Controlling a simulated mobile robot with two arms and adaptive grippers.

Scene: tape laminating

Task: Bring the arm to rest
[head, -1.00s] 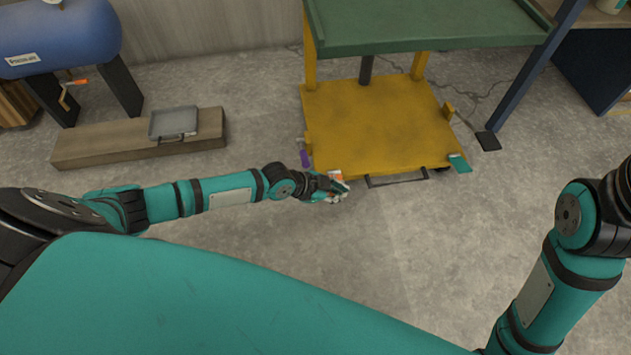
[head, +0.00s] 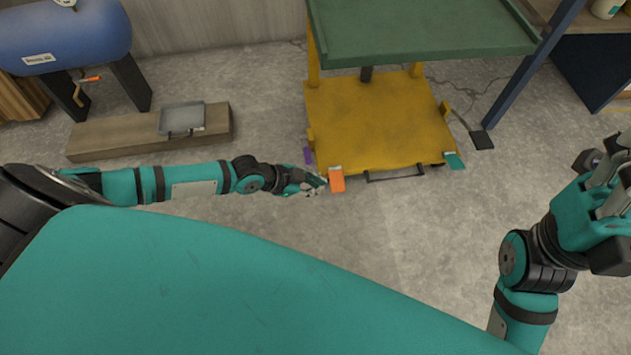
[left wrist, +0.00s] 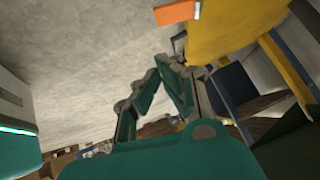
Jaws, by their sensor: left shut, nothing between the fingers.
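My left gripper (head: 314,184) reaches in from the left in the head view, beside the near left corner of the yellow cart. It is shut with nothing held; its fingers also show in the left wrist view (left wrist: 165,68). An orange tag (head: 336,180) sits at the cart's near edge, just right of the fingertips, and also shows at the top of the left wrist view (left wrist: 176,12). My right gripper (head: 612,190) is raised at the right edge of the head view, partly cut off, with nothing seen in it.
The yellow cart deck (head: 375,125) stands under a green top (head: 420,30). A teal tag (head: 454,161) and a purple one (head: 308,156) sit at its edges. A wooden beam (head: 95,142) bears a grey tray (head: 181,118). A blue tank (head: 65,40) stands behind. Floor between the arms is clear.

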